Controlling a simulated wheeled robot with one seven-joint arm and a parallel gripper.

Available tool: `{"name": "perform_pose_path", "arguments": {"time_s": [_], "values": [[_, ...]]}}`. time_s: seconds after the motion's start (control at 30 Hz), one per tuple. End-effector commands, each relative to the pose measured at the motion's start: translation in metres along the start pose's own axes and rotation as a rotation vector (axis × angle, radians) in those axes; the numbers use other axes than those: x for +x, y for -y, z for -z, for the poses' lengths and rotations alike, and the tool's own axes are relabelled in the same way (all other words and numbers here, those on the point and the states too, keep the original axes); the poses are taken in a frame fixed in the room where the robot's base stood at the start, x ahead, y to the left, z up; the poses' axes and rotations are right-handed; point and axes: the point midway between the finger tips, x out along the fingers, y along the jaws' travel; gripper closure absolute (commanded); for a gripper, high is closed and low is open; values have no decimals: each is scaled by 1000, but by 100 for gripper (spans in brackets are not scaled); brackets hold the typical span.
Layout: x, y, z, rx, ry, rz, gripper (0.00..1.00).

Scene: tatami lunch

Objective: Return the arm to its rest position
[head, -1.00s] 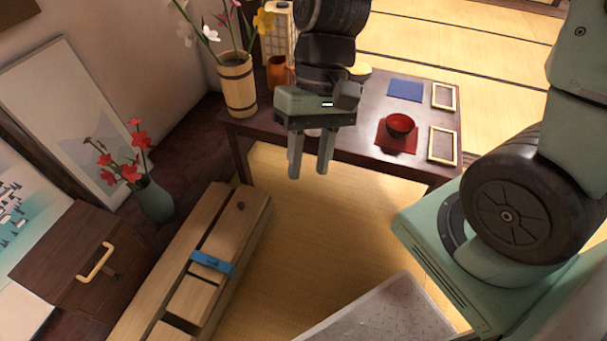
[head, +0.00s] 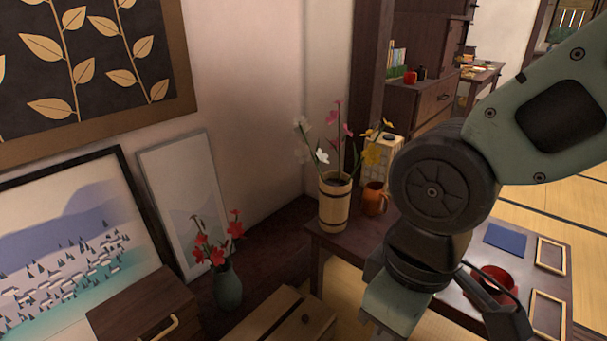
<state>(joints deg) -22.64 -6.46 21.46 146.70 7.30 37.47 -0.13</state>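My gripper (head: 398,303) is at the bottom of the head view, right of centre, at the end of my arm, which comes in from the upper right. Its fingertips are cut off by the lower edge, so whether it is open or shut does not show. It appears in front of the low dark table (head: 350,246) and partly covers the red bowl (head: 497,277). I see nothing held in the visible part.
On the table are a wooden flower bucket (head: 334,203), a brown cup (head: 374,199), a blue cloth (head: 505,240) and two frames, one of them a tan frame (head: 551,256). A green vase (head: 228,288) and a drawer box (head: 145,305) stand left. Shelves (head: 440,100) stand behind.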

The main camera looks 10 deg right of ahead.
Motion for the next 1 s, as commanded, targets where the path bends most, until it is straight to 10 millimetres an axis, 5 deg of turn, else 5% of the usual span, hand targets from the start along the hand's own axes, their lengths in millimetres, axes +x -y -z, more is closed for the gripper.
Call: {"name": "perform_pose_path", "arguments": {"time_s": [0.03, 0.6, 0.77, 1.0], "values": [[-24, 1, 1, 1, 0, 0, 65], [-200, 8, 7, 4, 0, 1, 65], [-222, 9, 7, 4, 0, 1, 65], [-219, 9, 7, 4, 1, 1, 65]]}}
